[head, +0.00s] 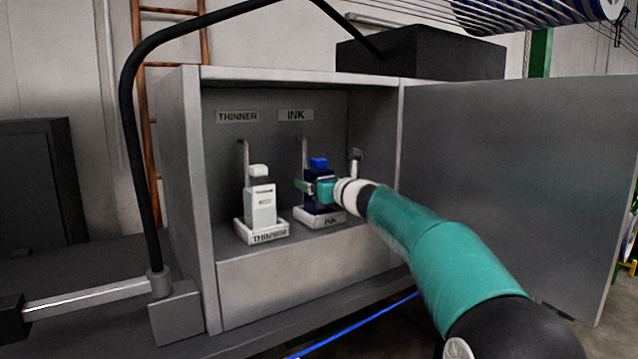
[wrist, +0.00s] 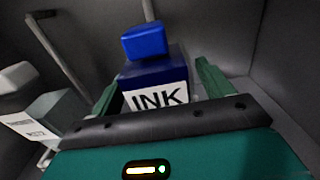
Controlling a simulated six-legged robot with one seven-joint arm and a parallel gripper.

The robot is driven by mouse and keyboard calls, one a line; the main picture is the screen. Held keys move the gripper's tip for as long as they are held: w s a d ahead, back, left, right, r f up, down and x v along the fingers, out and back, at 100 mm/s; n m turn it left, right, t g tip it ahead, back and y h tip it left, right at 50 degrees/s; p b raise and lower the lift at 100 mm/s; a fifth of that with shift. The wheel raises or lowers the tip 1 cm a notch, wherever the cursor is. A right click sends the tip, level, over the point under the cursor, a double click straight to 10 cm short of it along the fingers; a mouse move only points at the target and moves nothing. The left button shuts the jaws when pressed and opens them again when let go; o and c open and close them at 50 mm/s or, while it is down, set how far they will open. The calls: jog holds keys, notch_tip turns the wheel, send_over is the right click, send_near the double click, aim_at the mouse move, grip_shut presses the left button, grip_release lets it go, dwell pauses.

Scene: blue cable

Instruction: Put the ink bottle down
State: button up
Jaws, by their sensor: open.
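The ink bottle (head: 318,186) is dark blue with a bright blue cap and stands upright in the white tray labelled INK (head: 322,219), on the right inside the grey cabinet. In the wrist view the ink bottle (wrist: 156,75) faces me with its white INK label, partly hidden by my gripper's body. My gripper (head: 306,187) is at the bottle's height in front of it. In the wrist view the green fingers of my gripper (wrist: 158,88) stand on either side of the bottle, with a visible gap at the right finger. The jaws are open.
A white thinner bottle (head: 260,205) stands in its own tray (head: 262,235) to the left of the ink. Thin metal pipes rise behind both bottles. The cabinet door (head: 520,170) stands open at right, and a dark curved tube (head: 128,120) arches at left.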

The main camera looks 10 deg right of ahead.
jog(key=shift+s+r, duration=0.1)
jog(key=shift+r, duration=0.05)
jog(key=v, duration=1.1)
jog(key=shift+s+d, duration=0.2)
jog(key=shift+s, duration=0.15)
